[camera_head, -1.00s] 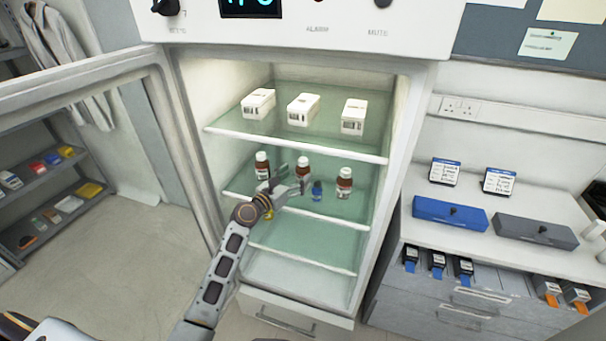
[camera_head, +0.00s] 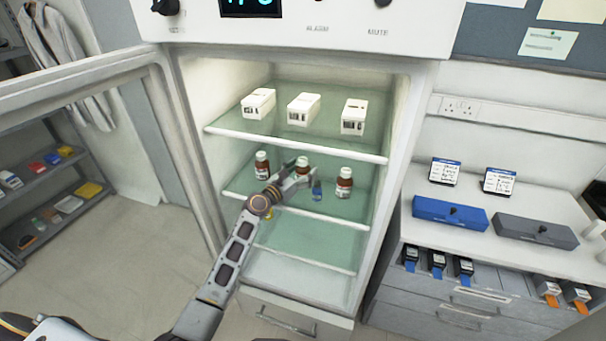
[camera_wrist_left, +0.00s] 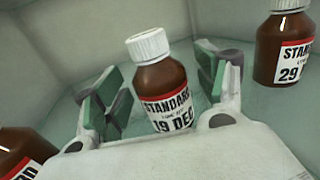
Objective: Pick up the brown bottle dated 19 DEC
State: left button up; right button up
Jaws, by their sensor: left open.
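The brown bottle dated 19 DEC (camera_wrist_left: 165,85) has a white cap and a white label with a red STANDARD band. In the left wrist view it stands between the two fingers of my left gripper (camera_wrist_left: 160,90), with gaps on both sides. In the head view this bottle (camera_head: 302,163) is the middle one on the fridge's second shelf, its lower part hidden by the gripper. My left gripper (camera_head: 291,180) is open around it. My right gripper is not in view.
A brown bottle dated 29 DEC (camera_wrist_left: 286,45) stands to the right, also in the head view (camera_head: 344,183). Another brown bottle (camera_head: 262,165) stands left. A small blue vial (camera_head: 317,190) sits close right of the gripper. White boxes (camera_head: 303,109) stand on the shelf above.

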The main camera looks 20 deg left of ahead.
pick_arm(q)
jog(key=shift+w+d, duration=0.1)
jog(key=shift+w, duration=0.1)
dwell(0.4)
jog(key=c, duration=1.2)
jog(key=shift+c, duration=0.2)
jog(key=shift+r, duration=0.15)
